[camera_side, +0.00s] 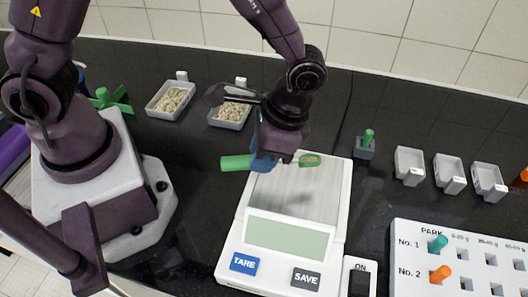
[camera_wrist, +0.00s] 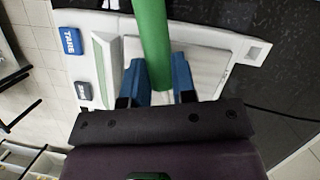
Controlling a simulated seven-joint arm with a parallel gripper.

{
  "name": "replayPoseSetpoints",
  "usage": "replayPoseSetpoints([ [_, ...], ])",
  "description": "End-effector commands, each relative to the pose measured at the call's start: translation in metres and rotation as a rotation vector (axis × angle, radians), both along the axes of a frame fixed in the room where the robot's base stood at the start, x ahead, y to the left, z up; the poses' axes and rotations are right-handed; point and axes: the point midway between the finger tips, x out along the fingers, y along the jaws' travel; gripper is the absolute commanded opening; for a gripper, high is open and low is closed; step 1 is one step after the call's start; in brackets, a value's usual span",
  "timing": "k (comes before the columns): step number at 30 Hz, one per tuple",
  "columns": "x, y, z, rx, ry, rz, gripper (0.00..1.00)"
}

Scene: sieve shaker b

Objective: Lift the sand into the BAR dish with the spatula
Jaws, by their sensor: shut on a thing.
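My gripper (camera_side: 265,160) has its blue fingers shut on the green handle of the spatula (camera_side: 236,162). In the wrist view the handle (camera_wrist: 151,35) runs between the fingertips (camera_wrist: 159,75). The spatula lies roughly level above the balance pan, its handle end to the left. Its green scoop (camera_side: 311,160) is at the right, with a tan patch of what looks like sand in it. Sand-like grains fill two white dishes, one at the back left (camera_side: 170,99) and one behind my gripper (camera_side: 231,113). I cannot read which dish is BAR.
The white balance (camera_side: 228,262) has TARE and SAVE buttons. Three empty white dishes (camera_side: 409,166) (camera_side: 449,174) (camera_side: 488,182) stand at right. A green-topped peg in a grey block (camera_side: 366,147) stands right of the balance. A PARK board (camera_side: 415,262) with coloured pegs is at front right.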

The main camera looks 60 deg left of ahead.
Motion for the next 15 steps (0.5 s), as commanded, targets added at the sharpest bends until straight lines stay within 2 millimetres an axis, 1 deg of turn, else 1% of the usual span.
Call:
replayPoseSetpoints([
  [11, 0.0, 0.0, 0.0, 0.001, 0.001, 0.001, 0.04],
  [14, 0.003, 0.006, 0.0, 0.001, 0.002, 0.022, 0.04],
  [15, 0.005, 0.011, -0.001, 0.002, 0.002, 0.042, 0.04],
])
